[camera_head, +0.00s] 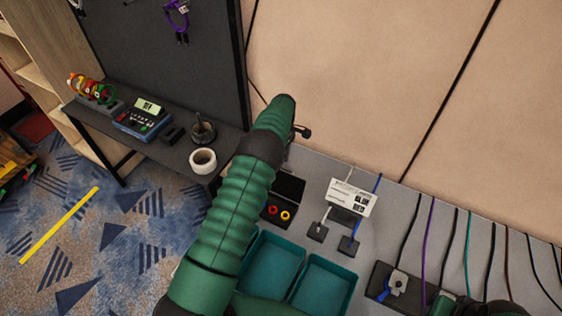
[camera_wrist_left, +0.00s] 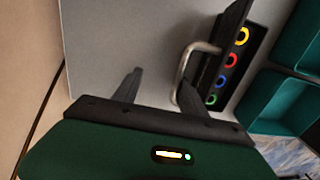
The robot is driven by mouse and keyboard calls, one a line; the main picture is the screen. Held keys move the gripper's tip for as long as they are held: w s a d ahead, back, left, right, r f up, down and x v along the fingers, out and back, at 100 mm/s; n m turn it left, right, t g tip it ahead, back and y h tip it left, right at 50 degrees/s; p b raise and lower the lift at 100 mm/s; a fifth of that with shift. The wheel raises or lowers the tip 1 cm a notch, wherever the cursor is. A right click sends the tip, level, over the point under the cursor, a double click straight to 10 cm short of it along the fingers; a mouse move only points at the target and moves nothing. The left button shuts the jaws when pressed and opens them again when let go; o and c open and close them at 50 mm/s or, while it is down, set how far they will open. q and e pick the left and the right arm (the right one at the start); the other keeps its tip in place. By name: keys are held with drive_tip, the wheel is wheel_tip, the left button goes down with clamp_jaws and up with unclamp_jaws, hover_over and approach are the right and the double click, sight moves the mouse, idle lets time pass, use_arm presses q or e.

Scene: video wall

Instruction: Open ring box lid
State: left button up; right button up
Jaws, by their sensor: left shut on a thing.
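The ring box (camera_head: 264,212) is a small black box on the grey counter, partly hidden by my left arm. In the head view red and yellow rings show in it. In the left wrist view the box (camera_wrist_left: 222,82) shows yellow, blue, red and green rings. Its dark lid (camera_wrist_left: 207,62) stands raised beside the rings, with a bent metal handle (camera_wrist_left: 184,66). My left gripper (camera_wrist_left: 160,88) is at that handle, one finger right against it. The other finger stands apart to the left, and the exact contact is hidden. My right gripper's fingers do not show.
Teal bins (camera_head: 318,285) stand just in front of the ring box. A white label card (camera_head: 351,197) and cables with black plugs (camera_head: 347,245) are to its right. A wall panel rises behind.

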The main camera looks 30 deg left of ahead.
use_arm(q)
drive_tip(key=shift+w+r, duration=0.2)
drive_tip(key=shift+w, duration=0.1)
wheel_tip(320, 180, up, 16)
drive_tip(key=shift+w+r, duration=0.15)
drive_tip(key=shift+w, duration=0.25)
drive_tip(key=shift+s+a, duration=0.1)
